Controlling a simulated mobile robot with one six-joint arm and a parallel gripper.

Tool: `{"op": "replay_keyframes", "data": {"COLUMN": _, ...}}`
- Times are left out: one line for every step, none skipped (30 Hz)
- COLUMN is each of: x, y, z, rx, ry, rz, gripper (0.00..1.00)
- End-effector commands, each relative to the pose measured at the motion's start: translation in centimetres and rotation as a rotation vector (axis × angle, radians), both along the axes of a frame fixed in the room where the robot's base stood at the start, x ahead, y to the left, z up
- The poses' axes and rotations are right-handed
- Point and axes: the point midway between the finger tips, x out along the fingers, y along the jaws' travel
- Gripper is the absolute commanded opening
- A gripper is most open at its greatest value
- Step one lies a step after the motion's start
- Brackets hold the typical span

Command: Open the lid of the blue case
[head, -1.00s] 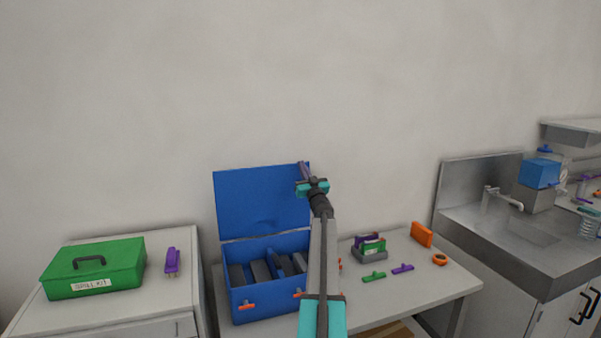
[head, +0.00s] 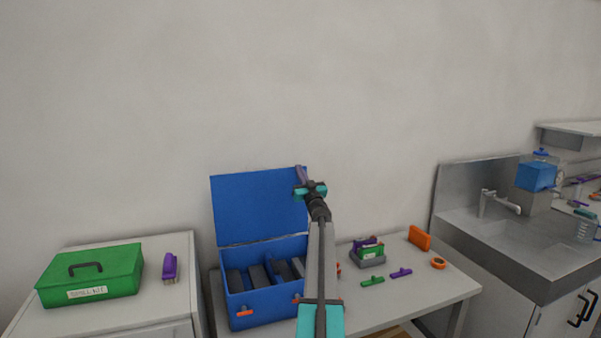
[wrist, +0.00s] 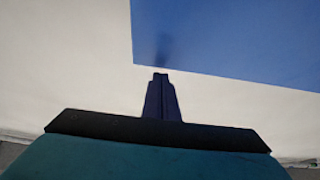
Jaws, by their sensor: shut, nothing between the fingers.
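The blue case (head: 265,306) stands on the table in the head view. Its lid (head: 258,207) is raised, standing roughly upright near the wall, and dark grey blocks show inside the case. Two orange latches are on its front. My gripper (head: 301,175) is shut and empty at the right edge of the raised lid. In the wrist view my gripper's fingers (wrist: 160,88) are together, pointing toward the lid's lower edge, and the lid (wrist: 240,40) fills the upper right. I cannot tell whether the fingertips touch the lid. My arm hides the right part of the case.
A green spill kit box (head: 92,275) and a purple brush (head: 169,268) sit on the left cabinet. Right of the case are a grey holder (head: 368,258), small green and purple pieces, and orange items. A sink (head: 510,235) is farther right.

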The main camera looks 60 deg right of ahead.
Motion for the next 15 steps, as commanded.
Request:
{"op": "replay_keyframes", "data": {"x": -0.3, "y": 0.3, "z": 0.1, "rx": 0.0, "ry": 0.0, "rz": 0.0, "gripper": 0.0}}
{"op": "replay_keyframes", "data": {"x": -0.4, "y": 0.5, "z": 0.1, "rx": 0.0, "ry": 0.0, "rz": 0.0, "gripper": 0.0}}
{"op": "replay_keyframes", "data": {"x": -0.6, "y": 0.8, "z": 0.2, "rx": 0.0, "ry": 0.0, "rz": 0.001, "gripper": 0.0}}
{"op": "replay_keyframes", "data": {"x": -0.7, "y": 1.0, "z": 0.2, "rx": 0.0, "ry": 0.0, "rz": 0.001, "gripper": 0.0}}
{"op": "replay_keyframes", "data": {"x": -0.9, "y": 1.2, "z": 0.2, "rx": 0.0, "ry": 0.0, "rz": 0.002, "gripper": 0.0}}
{"op": "replay_keyframes", "data": {"x": -1.0, "y": 1.5, "z": 0.3, "rx": 0.0, "ry": 0.0, "rz": 0.002, "gripper": 0.0}}
{"op": "replay_keyframes", "data": {"x": -1.2, "y": 1.8, "z": 0.3, "rx": 0.0, "ry": 0.0, "rz": 0.003, "gripper": 0.0}}
{"op": "replay_keyframes", "data": {"x": -1.4, "y": 2.0, "z": 0.4, "rx": 0.0, "ry": 0.0, "rz": 0.003, "gripper": 0.0}}
{"op": "replay_keyframes", "data": {"x": -1.6, "y": 2.3, "z": 0.4, "rx": 0.0, "ry": -0.001, "rz": 0.004, "gripper": 0.0}}
{"op": "replay_keyframes", "data": {"x": -1.8, "y": 2.5, "z": 0.4, "rx": 0.0, "ry": -0.001, "rz": 0.004, "gripper": 0.0}}
{"op": "replay_keyframes", "data": {"x": -2.1, "y": 2.7, "z": 0.2, "rx": -0.001, "ry": -0.001, "rz": 0.003, "gripper": 0.0}}
{"op": "replay_keyframes", "data": {"x": -2.5, "y": 2.9, "z": 0.2, "rx": -0.001, "ry": -0.001, "rz": 0.003, "gripper": 0.0}}
{"op": "replay_keyframes", "data": {"x": -2.7, "y": 3.1, "z": 0.2, "rx": -0.001, "ry": -0.001, "rz": 0.003, "gripper": 0.0}}
{"op": "replay_keyframes", "data": {"x": -3.0, "y": 3.3, "z": 0.2, "rx": -0.001, "ry": -0.001, "rz": 0.003, "gripper": 0.0}}
{"op": "replay_keyframes", "data": {"x": -3.3, "y": 3.5, "z": 0.2, "rx": -0.001, "ry": -0.001, "rz": 0.003, "gripper": 0.0}}
